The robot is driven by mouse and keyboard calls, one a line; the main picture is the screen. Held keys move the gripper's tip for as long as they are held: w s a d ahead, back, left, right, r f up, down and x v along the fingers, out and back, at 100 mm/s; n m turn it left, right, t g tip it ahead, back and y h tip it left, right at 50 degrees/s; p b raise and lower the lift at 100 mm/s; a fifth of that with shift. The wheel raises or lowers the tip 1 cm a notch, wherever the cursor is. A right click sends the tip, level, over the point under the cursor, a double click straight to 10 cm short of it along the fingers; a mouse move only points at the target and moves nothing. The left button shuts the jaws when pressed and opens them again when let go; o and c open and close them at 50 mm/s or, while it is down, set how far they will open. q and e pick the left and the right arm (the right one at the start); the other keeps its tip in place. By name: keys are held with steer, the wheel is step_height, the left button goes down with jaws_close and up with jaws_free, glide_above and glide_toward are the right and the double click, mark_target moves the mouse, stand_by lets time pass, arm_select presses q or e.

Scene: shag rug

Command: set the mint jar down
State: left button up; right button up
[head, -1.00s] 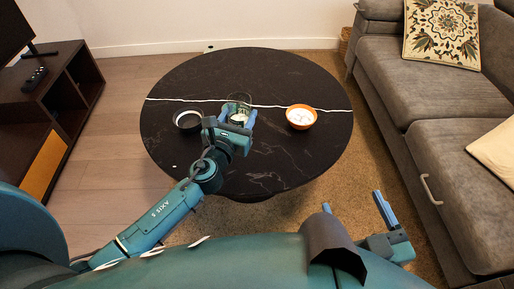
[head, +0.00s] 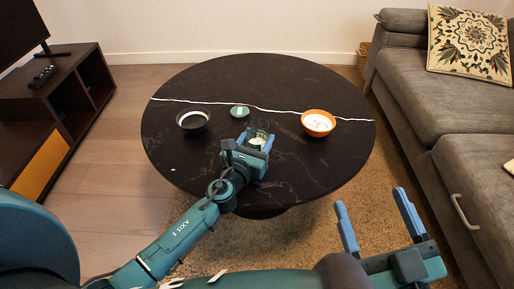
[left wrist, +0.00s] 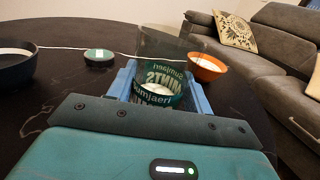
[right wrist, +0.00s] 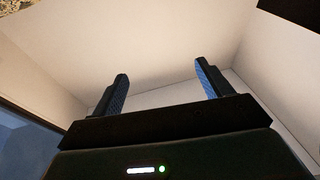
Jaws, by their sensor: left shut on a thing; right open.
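The mint jar (head: 261,134) is a clear glass with green lettering and something white at its bottom. My left gripper (head: 256,142) is shut around it over the near half of the round black table (head: 300,165). In the left wrist view the jar (left wrist: 161,62) stands upright and open-topped between the blue fingers (left wrist: 158,88). Its base is hidden by the gripper, so I cannot tell whether it touches the table. My right gripper (head: 371,203) is open and empty, away from the table; its spread fingers also show in the right wrist view (right wrist: 160,75).
A green lid-like disc (head: 240,112) lies on the table beyond the jar. A black bowl (head: 193,121) is at the left and an orange bowl (head: 318,123) with white contents at the right. Bare tabletop surrounds the jar. A grey sofa (head: 440,100) stands at the right.

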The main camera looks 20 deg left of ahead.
arm_select(q)
steer(key=shift+f, duration=0.55)
steer(key=o, duration=1.3)
steer(key=shift+o, duration=0.2)
